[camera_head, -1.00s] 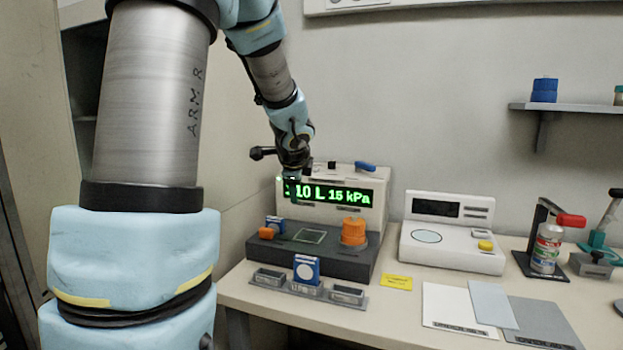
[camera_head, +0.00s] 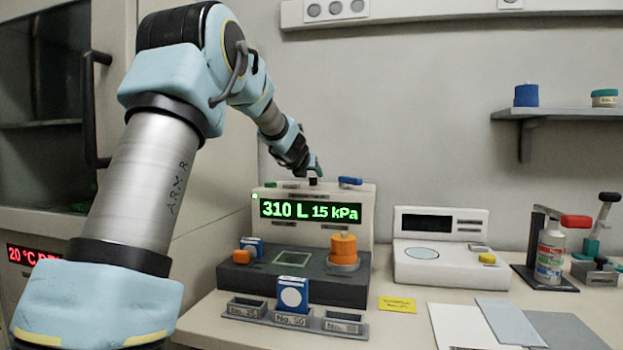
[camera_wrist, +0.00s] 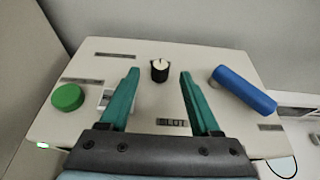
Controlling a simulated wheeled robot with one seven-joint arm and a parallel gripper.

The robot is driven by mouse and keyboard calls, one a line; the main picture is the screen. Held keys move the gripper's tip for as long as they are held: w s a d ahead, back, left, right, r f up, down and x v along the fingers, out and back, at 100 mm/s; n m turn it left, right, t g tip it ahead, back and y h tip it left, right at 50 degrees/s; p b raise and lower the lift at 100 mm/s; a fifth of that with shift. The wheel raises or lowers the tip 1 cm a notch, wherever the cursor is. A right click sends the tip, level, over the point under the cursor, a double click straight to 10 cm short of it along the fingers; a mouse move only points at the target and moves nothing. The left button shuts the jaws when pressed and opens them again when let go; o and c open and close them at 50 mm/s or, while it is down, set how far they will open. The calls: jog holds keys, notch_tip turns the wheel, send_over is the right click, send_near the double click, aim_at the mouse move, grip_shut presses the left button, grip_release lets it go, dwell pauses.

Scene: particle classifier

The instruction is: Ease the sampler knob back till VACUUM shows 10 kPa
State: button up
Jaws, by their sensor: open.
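The sampler (camera_head: 262,230) is a beige box with a dark front ledge. Its green display (camera_head: 310,211) reads 310 L and 15 kPa. A small black knob with a pale, marked top (camera_wrist: 160,70) stands on the sampler's top face; in the head view the knob (camera_head: 313,182) is a dark stub at the top. My gripper (camera_wrist: 160,72) is open, with one green finger on each side of the knob and a visible gap to both. In the head view my gripper (camera_head: 316,170) is over the sampler's top; its exact height above the knob is unclear.
On the sampler's top are a green button (camera_wrist: 68,97) at left and a blue lever (camera_wrist: 243,91) close to the right finger. An orange knob (camera_head: 344,250) stands on the ledge. A white device (camera_head: 440,262) is at right, and a numbered rack (camera_head: 262,312) in front.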

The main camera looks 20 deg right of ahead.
aim_at(313, 178)
jog(key=shift+p+x, duration=0.75)
jog(key=shift+x, duration=2.05)
jog(key=shift+s, duration=0.1)
grip_shut()
